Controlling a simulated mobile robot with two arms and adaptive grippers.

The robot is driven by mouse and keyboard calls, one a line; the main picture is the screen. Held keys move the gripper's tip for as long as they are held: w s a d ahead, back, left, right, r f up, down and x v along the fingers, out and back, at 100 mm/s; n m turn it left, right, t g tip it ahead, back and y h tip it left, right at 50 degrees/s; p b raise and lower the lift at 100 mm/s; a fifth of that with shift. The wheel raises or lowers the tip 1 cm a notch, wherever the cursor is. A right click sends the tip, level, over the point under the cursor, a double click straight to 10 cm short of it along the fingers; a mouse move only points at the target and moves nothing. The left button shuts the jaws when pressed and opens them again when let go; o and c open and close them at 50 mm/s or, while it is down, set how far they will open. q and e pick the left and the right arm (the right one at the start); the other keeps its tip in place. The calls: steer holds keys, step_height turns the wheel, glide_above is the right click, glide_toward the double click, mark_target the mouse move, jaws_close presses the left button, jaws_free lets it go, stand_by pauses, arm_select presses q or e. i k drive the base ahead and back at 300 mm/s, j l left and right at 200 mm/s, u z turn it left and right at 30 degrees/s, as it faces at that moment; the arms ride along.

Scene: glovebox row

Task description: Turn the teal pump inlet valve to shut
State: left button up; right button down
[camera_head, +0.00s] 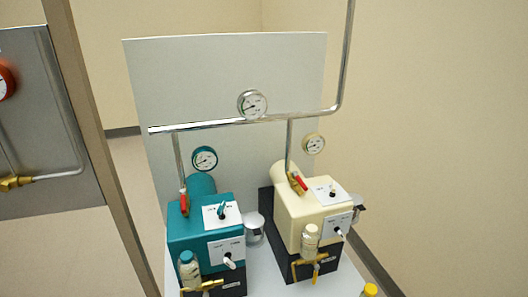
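The teal pump (190,233) stands on a white surface at the lower middle of the head view. Its inlet valve (184,204) has a red handle and sits where a vertical metal pipe meets the pump's top left. The red handle looks roughly in line with the pipe, though it is small in the picture. A teal-rimmed gauge (205,159) is just above the pump. A white panel with a teal knob (222,211) is on the pump's top. Neither of my grippers is in view.
A cream pump (292,215) stands to the right, with its own red valve handle (299,183) slanted. A horizontal pipe (215,122) with a gauge (252,104) crosses above both pumps. Brass taps (205,286) are at the front. A brown post (95,150) stands left.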

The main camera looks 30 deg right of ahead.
mark_target(183, 192)
steer(key=i+l+z, duration=0.25)
steer(key=l+z, duration=0.15)
steer(key=i+l+z, duration=0.4)
steer(key=k, duration=0.1)
